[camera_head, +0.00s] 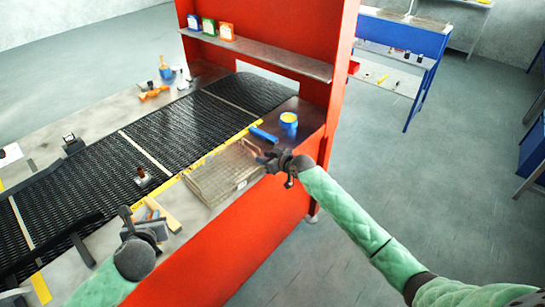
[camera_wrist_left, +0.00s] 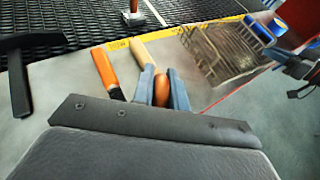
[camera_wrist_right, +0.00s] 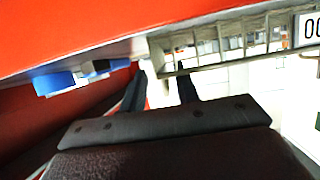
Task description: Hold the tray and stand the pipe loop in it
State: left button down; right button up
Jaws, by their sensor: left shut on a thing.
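The tray (camera_head: 222,172) is a wire basket at the belt's near edge, right of centre in the head view. Its mesh also shows at upper right in the left wrist view (camera_wrist_left: 222,52) and along the top in the right wrist view (camera_wrist_right: 235,48). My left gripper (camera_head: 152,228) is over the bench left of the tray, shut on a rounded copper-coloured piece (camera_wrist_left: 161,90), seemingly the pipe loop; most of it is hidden. My right gripper (camera_head: 268,160) is at the tray's right end, fingers apart (camera_wrist_right: 163,85). I cannot tell whether they touch the rim.
An orange-handled tool (camera_wrist_left: 105,70) and a wooden-handled one (camera_wrist_left: 140,52) lie beside my left gripper. The black mesh belt (camera_head: 185,125) runs behind; a red frame (camera_head: 275,210) bounds the bench.

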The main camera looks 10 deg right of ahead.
aim_at(260, 156)
jog(key=shift+p+x, duration=0.45)
jog(key=shift+x, duration=1.05)
jog(key=shift+c, duration=0.2)
grip_shut()
dwell(0.7)
